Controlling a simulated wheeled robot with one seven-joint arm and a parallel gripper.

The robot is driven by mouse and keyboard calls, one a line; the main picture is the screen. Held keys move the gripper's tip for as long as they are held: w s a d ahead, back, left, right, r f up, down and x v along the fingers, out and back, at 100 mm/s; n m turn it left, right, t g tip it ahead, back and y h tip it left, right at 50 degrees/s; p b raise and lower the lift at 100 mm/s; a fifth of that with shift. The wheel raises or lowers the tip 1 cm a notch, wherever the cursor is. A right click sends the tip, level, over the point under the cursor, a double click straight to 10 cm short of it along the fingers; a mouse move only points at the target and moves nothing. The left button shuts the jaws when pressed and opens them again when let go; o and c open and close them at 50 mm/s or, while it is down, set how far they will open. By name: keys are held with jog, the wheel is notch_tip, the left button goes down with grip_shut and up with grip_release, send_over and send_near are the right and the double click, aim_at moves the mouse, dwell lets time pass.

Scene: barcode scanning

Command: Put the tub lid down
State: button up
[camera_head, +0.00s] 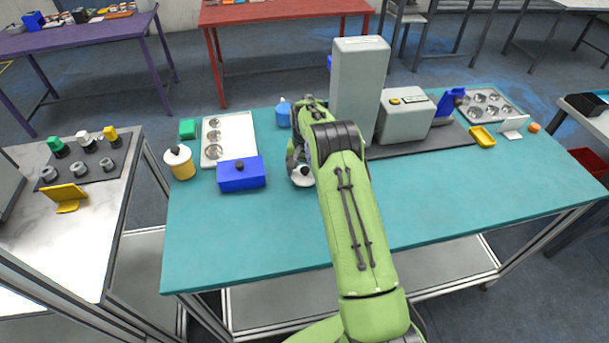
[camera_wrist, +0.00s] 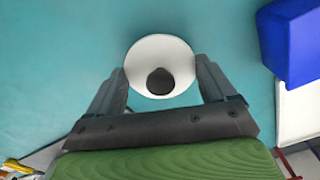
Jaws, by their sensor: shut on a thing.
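The tub lid is a white round disc with a black knob. It shows in the wrist view (camera_wrist: 160,52) between the two fingers of my gripper (camera_wrist: 162,78). The fingers are shut on it at its left and right sides. In the head view the lid (camera_head: 303,181) shows partly under my gripper (camera_head: 297,168), low over the teal table (camera_head: 250,220). My arm hides part of it. I cannot tell whether the lid touches the table. A yellow tub (camera_head: 182,170) with a white, black-knobbed top stands at the table's left.
A blue box (camera_head: 241,175) with a black knob stands left of my gripper. Behind it lies a white tray with round hollows (camera_head: 229,131). A tall grey block (camera_head: 358,85) and a grey machine (camera_head: 405,121) stand right. The front of the table is clear.

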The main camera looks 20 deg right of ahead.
jog(key=shift+f, duration=1.25)
jog(key=o, duration=0.8)
jog(key=shift+o, duration=0.2)
notch_tip(320, 180, up, 12)
jog(key=shift+r, duration=0.1)
notch_tip(320, 180, up, 9)
jog(key=n+t, duration=0.1)
send_over(305, 169)
jog(key=s+a, duration=0.3)
jog(key=s+a+r+n+t, duration=0.2)
jog(key=s+a+r, duration=0.2)
jog(key=s+r, duration=0.6)
jog(key=s+a+f+n+t, duration=0.1)
jog(key=s+a+n, duration=0.1)
jog(key=s, duration=1)
jog(key=s+a+f+n+t, duration=0.1)
jog(key=s+a, duration=0.1)
jog(key=s, duration=0.9)
jog(key=shift+s+a+n+t, duration=0.15)
jog(key=shift+s+n+t, duration=0.15)
jog(key=shift+s+n, duration=0.1)
